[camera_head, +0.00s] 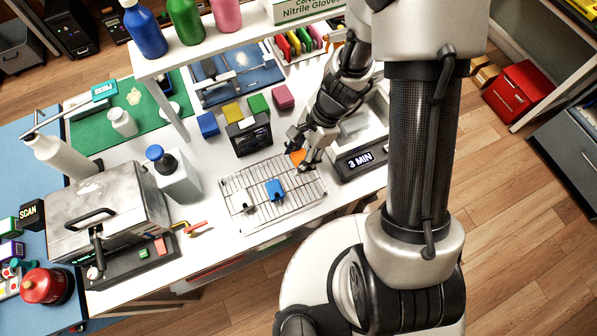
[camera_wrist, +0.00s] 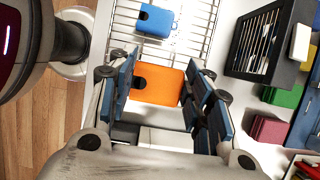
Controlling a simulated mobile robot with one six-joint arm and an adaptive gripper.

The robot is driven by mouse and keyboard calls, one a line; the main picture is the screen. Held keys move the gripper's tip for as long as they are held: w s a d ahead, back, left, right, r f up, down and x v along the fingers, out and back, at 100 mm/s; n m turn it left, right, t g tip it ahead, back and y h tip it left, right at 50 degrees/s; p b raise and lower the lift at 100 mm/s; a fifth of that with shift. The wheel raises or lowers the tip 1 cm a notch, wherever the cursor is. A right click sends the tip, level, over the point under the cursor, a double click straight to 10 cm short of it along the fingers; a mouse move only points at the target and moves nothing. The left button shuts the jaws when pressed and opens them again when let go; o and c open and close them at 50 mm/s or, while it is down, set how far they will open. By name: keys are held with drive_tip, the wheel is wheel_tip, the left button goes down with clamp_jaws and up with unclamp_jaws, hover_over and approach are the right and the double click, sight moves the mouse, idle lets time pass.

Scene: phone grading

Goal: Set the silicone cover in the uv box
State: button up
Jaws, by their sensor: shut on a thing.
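My gripper (camera_head: 307,152) is shut on an orange cover (camera_wrist: 158,92), held between its blue-padded fingers in the wrist view. The cover has a dark rounded cutout at its left edge. In the head view only a bit of the orange cover (camera_head: 298,157) shows, above the right back corner of the wire rack (camera_head: 290,205). A pale box with a "3 MIN" display (camera_head: 362,159), which looks like the uv box, stands right of the gripper. My arm hides part of this box, and I cannot tell its lid state.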

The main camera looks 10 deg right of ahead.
wheel_tip(320, 180, down, 8)
drive_tip(key=b, duration=0.3)
drive_tip(key=shift+f, duration=0.25)
drive_tip(key=shift+f, duration=0.2)
drive_tip(key=o, duration=1)
drive_tip(key=shift+r, duration=0.1)
